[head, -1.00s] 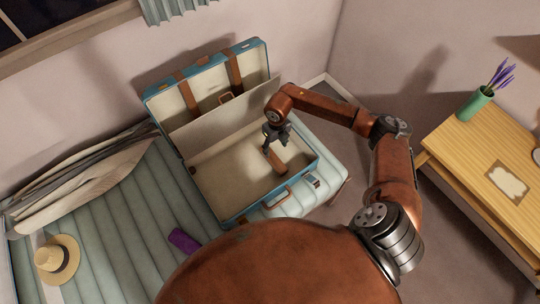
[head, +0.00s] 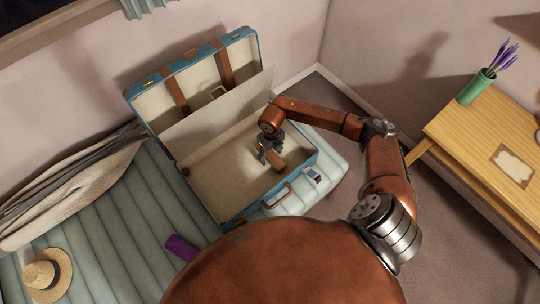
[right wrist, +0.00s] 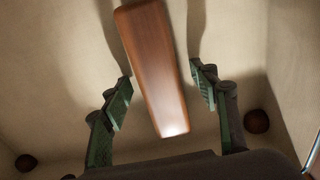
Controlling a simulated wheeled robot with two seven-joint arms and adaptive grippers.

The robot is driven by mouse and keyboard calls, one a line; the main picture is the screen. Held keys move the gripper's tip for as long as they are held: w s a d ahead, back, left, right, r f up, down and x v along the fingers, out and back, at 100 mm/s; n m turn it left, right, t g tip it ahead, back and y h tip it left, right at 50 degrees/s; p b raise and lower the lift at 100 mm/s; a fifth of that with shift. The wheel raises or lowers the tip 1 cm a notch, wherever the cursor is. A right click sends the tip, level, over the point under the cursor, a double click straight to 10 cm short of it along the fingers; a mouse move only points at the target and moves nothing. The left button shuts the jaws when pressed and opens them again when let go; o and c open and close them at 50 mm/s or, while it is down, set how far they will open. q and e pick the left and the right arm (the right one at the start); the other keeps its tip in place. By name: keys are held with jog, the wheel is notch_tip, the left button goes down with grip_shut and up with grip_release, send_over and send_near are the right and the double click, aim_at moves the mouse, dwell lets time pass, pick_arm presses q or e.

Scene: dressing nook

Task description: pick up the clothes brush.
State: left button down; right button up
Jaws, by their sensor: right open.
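The clothes brush (head: 277,165) is a brown wooden piece lying inside the open blue suitcase (head: 240,216). In the right wrist view the brush (right wrist: 156,70) runs from the top edge down between the two fingers. My right gripper (head: 268,155) is over the brush inside the suitcase and partly covers it. In the right wrist view the gripper (right wrist: 160,92) is open, with a green-padded finger on each side and a gap between each finger and the brush. My left gripper is not in view.
The suitcase lid stands open at the back, with a pale panel (head: 215,120) leaning inside. A purple roll (head: 181,247), a straw hat (head: 47,275) and folded clothes (head: 75,188) lie on the striped bench. A wooden table (head: 470,140) with a green vase (head: 477,87) stands right.

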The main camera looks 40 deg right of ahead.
jog(key=shift+c, duration=0.4)
jog(key=c, duration=1.2)
jog(key=shift+r, duration=0.1)
